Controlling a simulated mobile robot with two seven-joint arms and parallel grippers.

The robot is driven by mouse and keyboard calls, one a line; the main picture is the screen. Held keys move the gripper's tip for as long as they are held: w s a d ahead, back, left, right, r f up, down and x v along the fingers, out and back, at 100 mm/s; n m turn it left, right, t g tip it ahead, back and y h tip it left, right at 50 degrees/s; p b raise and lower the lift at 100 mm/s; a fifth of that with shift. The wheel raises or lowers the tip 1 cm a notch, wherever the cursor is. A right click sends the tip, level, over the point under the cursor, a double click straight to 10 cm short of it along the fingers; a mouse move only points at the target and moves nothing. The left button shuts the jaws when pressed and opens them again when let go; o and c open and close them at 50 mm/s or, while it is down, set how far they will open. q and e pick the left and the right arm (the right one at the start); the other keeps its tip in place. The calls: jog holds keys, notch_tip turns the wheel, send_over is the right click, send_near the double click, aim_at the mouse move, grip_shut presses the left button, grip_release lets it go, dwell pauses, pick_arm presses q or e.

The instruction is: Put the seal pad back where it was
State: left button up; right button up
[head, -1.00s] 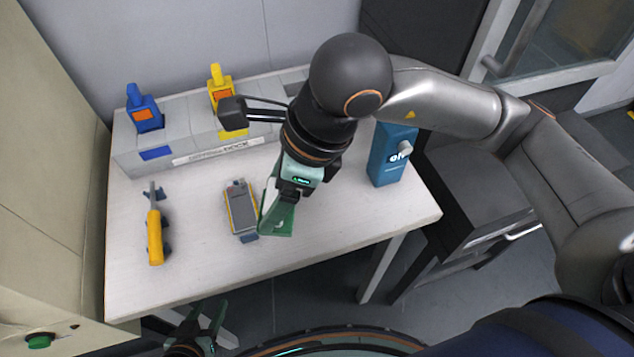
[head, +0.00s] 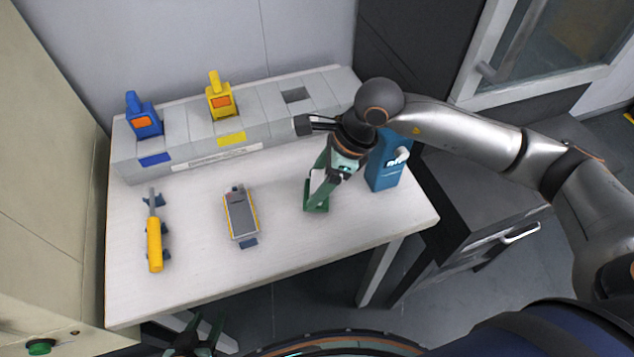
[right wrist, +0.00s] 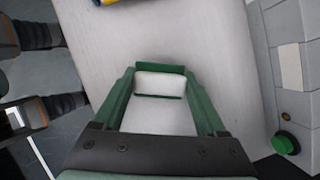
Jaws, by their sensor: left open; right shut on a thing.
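My right gripper (head: 316,194) is over the right part of the table, left of the blue box. My left gripper (head: 195,338) is open and empty at the bottom edge, below the table's front.
A grey dock (head: 185,138) along the back holds a blue device (head: 144,122) and a yellow device (head: 220,102); its right slot (head: 297,95) is empty. A yellow-handled tool (head: 154,243), a grey handheld device (head: 240,212) and a blue box (head: 386,178) are on the table (head: 190,275).

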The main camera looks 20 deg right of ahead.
jog(key=shift+f, duration=0.45)
jog(key=o, duration=1.2)
jog(key=shift+f, duration=0.1)
jog(key=shift+o, duration=0.2)
jog(key=v, duration=1.2)
